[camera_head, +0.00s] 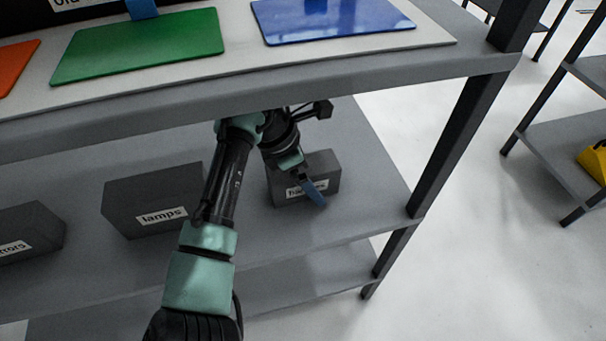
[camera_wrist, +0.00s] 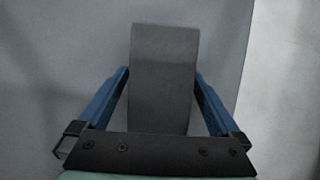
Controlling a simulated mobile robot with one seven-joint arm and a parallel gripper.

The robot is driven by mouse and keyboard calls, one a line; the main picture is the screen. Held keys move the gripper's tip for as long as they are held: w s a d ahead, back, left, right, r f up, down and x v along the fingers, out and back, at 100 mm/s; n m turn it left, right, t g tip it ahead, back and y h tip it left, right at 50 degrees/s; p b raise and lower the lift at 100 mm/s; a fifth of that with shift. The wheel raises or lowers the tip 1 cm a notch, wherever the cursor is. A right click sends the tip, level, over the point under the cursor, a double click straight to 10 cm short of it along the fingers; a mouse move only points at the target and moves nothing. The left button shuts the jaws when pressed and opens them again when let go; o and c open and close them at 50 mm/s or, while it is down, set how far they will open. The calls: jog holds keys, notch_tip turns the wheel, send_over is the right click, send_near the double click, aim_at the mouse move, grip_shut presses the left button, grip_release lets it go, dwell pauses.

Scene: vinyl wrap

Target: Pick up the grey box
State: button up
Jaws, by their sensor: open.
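Three dark grey boxes stand on the middle shelf in the head view. The right one, with a partly hidden label (camera_head: 325,170), is at my gripper (camera_head: 314,190). The box labelled "lamps" (camera_head: 150,190) stands left of my arm, and another box (camera_head: 30,222) is at the left edge. In the wrist view a grey box (camera_wrist: 164,75) lies between the two blue fingers of my gripper (camera_wrist: 162,85). The box's lower part is hidden behind the dark gripper bar.
The shelf (camera_head: 375,200) has bare room right of the boxes. The upper board edge (camera_head: 420,68) passes over my arm, with green (camera_head: 145,45) and blue (camera_head: 330,20) panels on top. A shelf post (camera_head: 455,135) stands right. A yellow object (camera_head: 596,160) sits on another rack.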

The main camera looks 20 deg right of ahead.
grip_shut()
dwell(0.5)
jog(key=shift+b, duration=0.85)
